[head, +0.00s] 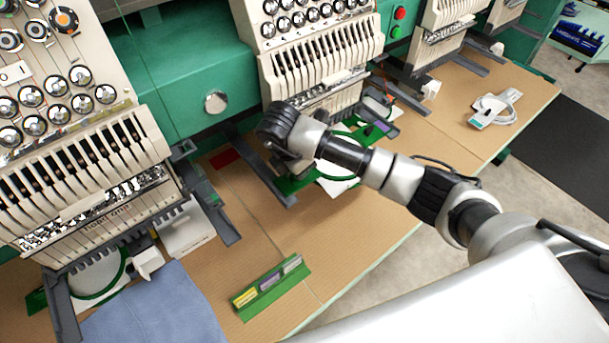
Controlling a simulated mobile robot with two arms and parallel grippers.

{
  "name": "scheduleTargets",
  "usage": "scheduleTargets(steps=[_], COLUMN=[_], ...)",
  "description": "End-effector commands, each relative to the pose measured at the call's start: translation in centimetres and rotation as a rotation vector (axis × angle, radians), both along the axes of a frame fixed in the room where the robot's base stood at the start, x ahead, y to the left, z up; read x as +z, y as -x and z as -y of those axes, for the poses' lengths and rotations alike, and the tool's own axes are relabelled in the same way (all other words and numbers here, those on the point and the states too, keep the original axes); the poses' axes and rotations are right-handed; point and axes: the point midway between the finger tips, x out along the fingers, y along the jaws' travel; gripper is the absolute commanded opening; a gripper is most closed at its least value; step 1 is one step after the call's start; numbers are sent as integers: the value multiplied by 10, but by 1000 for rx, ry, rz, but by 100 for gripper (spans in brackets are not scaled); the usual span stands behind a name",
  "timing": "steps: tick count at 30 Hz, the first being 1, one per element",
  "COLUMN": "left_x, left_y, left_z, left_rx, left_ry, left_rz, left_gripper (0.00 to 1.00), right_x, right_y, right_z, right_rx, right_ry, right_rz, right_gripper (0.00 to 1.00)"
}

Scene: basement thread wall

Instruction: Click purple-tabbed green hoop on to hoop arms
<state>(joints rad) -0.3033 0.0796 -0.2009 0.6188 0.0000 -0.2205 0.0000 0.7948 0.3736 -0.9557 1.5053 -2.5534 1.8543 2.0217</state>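A green hoop (338,177) with white inside it lies below the middle embroidery head, partly hidden by my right arm. A small purple patch (383,127) shows on the green piece at its right end. A dark hoop arm (262,172) reaches forward on the left of the hoop. Another dark arm (390,130) shows on its right, partly covered. My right gripper (285,158) is over the left side of the hoop, between it and the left arm. Its fingers are hidden, so its opening and any contact cannot be told. My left gripper is out of view.
Another green hoop (103,280) sits under the left head beside a blue cloth (155,310). A green strip (250,309) with yellow, purple and grey pieces lies on the front of the tan table (350,250). A white cabled device (490,110) lies at right.

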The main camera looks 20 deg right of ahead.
Motion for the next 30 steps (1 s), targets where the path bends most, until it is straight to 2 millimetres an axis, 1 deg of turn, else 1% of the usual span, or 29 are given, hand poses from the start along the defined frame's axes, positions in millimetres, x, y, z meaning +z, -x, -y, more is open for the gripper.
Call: scheduleTargets(steps=[1, 3, 24, 25, 30], left_x=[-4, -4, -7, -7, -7], left_y=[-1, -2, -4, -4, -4], left_z=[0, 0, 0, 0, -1], left_rx=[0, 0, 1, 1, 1], left_ry=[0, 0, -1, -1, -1], left_rz=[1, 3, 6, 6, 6], left_gripper=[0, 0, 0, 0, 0], right_x=[-3, -4, -6, -6, -6], right_y=[0, 0, 2, 2, 2], right_z=[0, 0, -3, -3, -2], right_rx=[0, 1, 1, 1, 0], right_ry=[1, 1, -4, -4, -2], right_rz=[0, 0, -4, -4, -3], right_gripper=[0, 0, 0, 16, 42])
